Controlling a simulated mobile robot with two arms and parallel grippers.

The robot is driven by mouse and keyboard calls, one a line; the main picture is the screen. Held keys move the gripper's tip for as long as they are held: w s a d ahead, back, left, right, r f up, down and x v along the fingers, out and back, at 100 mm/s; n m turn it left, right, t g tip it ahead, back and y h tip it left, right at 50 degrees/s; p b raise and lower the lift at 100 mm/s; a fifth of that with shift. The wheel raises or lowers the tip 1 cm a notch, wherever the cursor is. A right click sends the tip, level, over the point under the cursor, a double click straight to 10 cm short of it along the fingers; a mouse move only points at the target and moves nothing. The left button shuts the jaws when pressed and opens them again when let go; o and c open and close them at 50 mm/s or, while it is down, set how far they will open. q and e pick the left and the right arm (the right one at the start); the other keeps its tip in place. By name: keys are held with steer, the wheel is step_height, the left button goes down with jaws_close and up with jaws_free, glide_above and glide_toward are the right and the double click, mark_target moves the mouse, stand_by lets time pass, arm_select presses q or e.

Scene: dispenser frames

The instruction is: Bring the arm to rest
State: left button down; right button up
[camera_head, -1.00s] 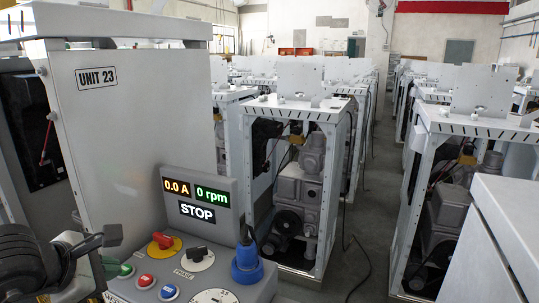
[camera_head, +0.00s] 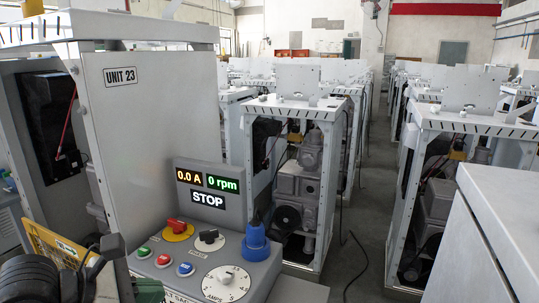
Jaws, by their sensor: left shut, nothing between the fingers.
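My left gripper (camera_head: 112,247) shows at the bottom left, with dark fingers and my black arm behind it. It is shut and empty, and stands in front of the control panel (camera_head: 207,255), to the left of its buttons. No contact with the panel shows. The lower part of the gripper is cut off by the picture's edge. My right gripper is out of view.
The sloped panel carries green (camera_head: 143,251), red (camera_head: 163,260) and blue (camera_head: 185,269) buttons, red and black knobs, a dial and a blue plug (camera_head: 256,242). Its display (camera_head: 208,187) reads 0.0 A, 0 rpm, STOP. The UNIT 23 cabinet (camera_head: 145,120) stands behind.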

arm_select(q)
steer(key=s+d+r+n+h, duration=0.3)
steer(key=d+r+n+h, duration=0.1)
steer(key=d+h, duration=0.4)
steer(key=w+a+n+t+y, duration=0.1)
steer(key=a+n+t+y, duration=0.3)
steer(key=n+t, duration=0.55)
steer(key=w+a+n+t+y, duration=0.2)
steer(key=a+n+t+y, duration=0.25)
steer(key=n, duration=1.05)
steer(key=s+a+f+n+g+y, duration=0.1)
steer(key=a+f+n+g+y, duration=0.2)
steer(key=f+n+y, duration=0.3)
steer(key=s+a+f+n+g+y, duration=0.1)
steer(key=a+f+n+g+y, duration=0.1)
steer(key=f+n+y, duration=0.45)
steer(key=s+d+f+n+g+h, duration=0.35)
steer(key=s+f+n+g, duration=0.25)
steer(key=s+f+g, duration=0.9)
step_height(320, 180, down, 31)
steer(key=s, duration=0.3)
steer(key=s+a+f, duration=0.2)
steer(key=s+f, duration=1.2)
steer(key=s, duration=0.1)
steer(key=shift+s+a+f+m+h, duration=0.3)
steer(key=shift+a+f+h, duration=0.05)
